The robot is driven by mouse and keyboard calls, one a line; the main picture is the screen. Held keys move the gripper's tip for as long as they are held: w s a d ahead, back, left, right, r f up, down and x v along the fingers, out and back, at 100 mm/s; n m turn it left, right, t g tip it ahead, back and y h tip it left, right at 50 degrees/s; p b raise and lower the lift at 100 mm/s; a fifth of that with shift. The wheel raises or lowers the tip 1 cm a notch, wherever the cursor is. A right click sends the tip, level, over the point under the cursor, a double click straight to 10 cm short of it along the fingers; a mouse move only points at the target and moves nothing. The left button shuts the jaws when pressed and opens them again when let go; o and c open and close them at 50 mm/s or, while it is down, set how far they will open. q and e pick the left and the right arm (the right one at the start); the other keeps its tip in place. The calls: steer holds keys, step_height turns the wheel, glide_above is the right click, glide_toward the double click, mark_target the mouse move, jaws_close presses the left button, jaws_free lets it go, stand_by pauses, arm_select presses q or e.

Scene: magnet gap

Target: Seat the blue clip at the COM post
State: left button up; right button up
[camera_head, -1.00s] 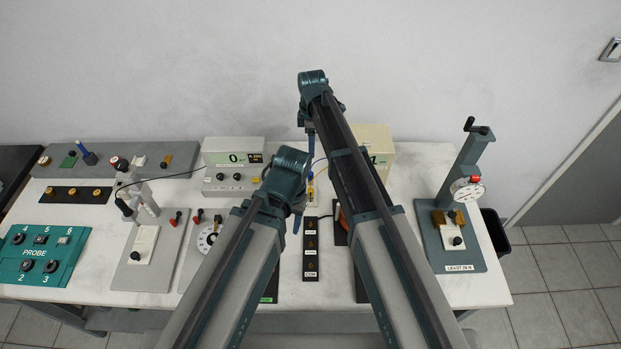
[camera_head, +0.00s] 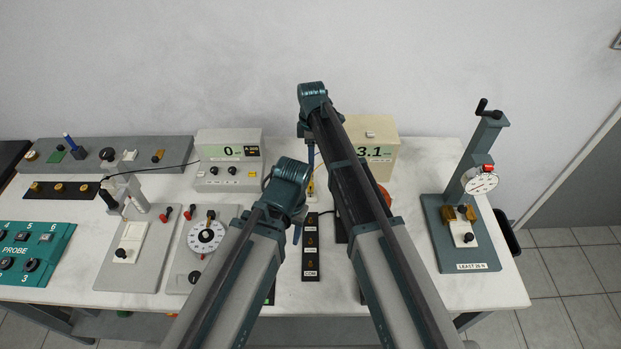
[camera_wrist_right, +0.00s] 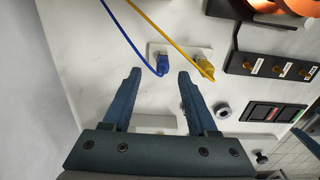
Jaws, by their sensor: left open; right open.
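The blue clip (camera_wrist_right: 162,65) sits on a small white holder (camera_wrist_right: 186,51) beside a yellow clip (camera_wrist_right: 203,69), with a blue wire running up from it. My right gripper (camera_wrist_right: 158,77) is open, its fingertips on either side of the blue clip in this view; contact is not visible. In the head view my right gripper (camera_head: 311,170) is partly hidden by its own arm. The COM post (camera_head: 311,264) is the nearest of three brass posts on a black strip (camera_head: 312,227). My left gripper (camera_head: 297,232) is open and empty in the picture, beside the strip.
A meter reading 0 (camera_head: 229,160) and another reading 3.1 (camera_head: 371,140) stand at the back. A grey dial panel (camera_head: 205,237) lies left of the strip, a crank stand (camera_head: 462,235) right. A copper coil (camera_wrist_right: 283,5) is near the strip.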

mark_target(311, 173)
arm_select(q)
step_height(311, 173, down, 5)
steer(key=b, duration=0.5)
steer(key=shift+f, duration=0.2)
arm_select(e)
steer(key=f, duration=0.5)
steer(key=shift+s+a+f, duration=0.1)
steer(key=shift+s+f, duration=0.1)
arm_select(q)
steer(key=shift+r, duration=0.1)
arm_select(e)
steer(key=shift+r, duration=0.1)
jaws_close()
